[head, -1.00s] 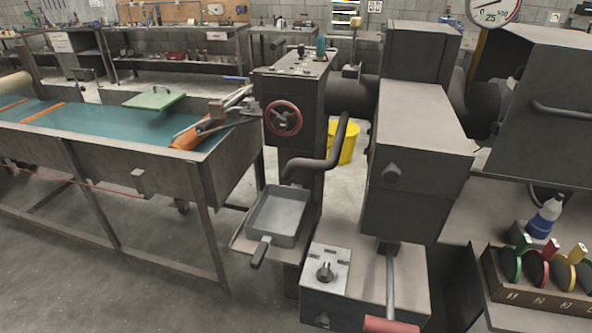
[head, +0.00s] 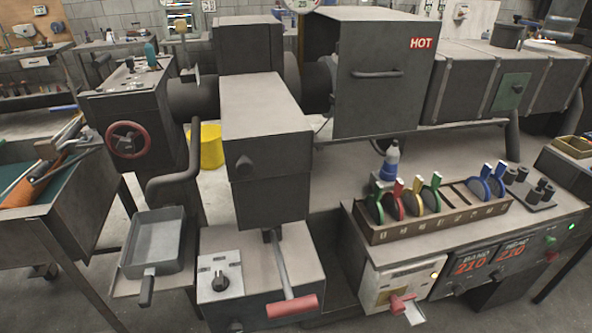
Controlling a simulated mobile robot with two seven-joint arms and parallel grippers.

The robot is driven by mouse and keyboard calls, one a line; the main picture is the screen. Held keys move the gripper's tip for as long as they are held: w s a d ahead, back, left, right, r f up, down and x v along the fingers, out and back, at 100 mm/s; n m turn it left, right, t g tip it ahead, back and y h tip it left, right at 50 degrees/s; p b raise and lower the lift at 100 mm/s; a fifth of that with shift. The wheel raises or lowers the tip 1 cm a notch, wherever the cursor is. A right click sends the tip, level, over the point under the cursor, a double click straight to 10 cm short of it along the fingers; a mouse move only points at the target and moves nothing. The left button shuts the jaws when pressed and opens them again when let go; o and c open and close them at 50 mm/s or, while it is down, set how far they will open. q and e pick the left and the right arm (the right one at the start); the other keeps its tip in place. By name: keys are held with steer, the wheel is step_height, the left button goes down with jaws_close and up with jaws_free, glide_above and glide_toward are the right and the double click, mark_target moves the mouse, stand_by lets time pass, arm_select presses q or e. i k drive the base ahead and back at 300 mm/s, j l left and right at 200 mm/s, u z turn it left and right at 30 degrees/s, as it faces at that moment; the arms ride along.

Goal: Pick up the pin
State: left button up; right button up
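I cannot make out a pin for certain. Several small dark cylindrical pieces (head: 538,190) stand on a dark plate (head: 522,200) at the right end of the bench; they are too small to tell whether one is the pin. Neither of my grippers shows in the head view.
A machine with a red-handled lever (head: 292,306) and a box marked HOT (head: 375,95) fill the middle. A grey pan (head: 155,242) is at left.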

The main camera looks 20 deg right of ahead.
mark_target(543, 181)
steer(key=z, duration=2.2)
steer(key=u, duration=0.3)
